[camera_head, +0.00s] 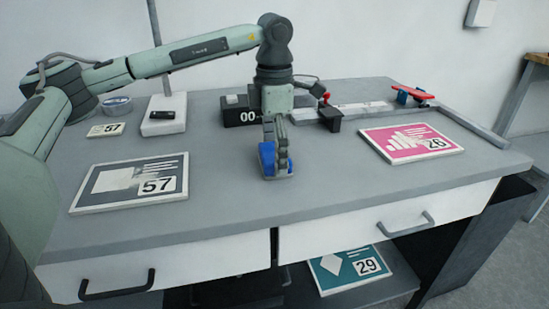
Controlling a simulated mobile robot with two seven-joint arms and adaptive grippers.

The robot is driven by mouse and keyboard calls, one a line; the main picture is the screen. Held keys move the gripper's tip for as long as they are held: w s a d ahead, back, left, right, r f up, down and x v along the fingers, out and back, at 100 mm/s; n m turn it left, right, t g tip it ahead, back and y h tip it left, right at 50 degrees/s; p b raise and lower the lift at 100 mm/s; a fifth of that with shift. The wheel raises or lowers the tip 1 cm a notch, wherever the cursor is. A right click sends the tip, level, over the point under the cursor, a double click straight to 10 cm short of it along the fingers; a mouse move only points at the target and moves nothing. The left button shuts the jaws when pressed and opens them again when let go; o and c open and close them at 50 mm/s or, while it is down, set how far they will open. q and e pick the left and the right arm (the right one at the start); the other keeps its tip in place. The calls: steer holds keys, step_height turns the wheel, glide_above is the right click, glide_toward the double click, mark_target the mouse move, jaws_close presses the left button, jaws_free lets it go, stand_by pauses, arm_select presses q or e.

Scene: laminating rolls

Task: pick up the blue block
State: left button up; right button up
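The blue block (266,158) is at the middle of the grey table, near its front half. My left gripper (282,160) points straight down at the block, and its fingers overlap the block in this view. The block's lower edge appears at table level. My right gripper is not in view.
A grey card marked 57 (120,188) lies left and a pink card marked 26 (410,144) lies right. The table's front middle is clear.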

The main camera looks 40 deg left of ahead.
mark_target(271, 153)
arm_select(q)
steer(key=c, duration=1)
steer(key=shift+o, duration=0.2)
steer(key=shift+r, duration=0.5)
steer(key=r, duration=0.2)
steer(key=s+r, duration=0.1)
steer(key=shift+r, duration=0.35)
steer(key=s+r, duration=0.6)
steer(key=s, duration=0.4)
steer(key=shift+s+a+r, duration=0.15)
steer(key=shift+s, duration=0.2)
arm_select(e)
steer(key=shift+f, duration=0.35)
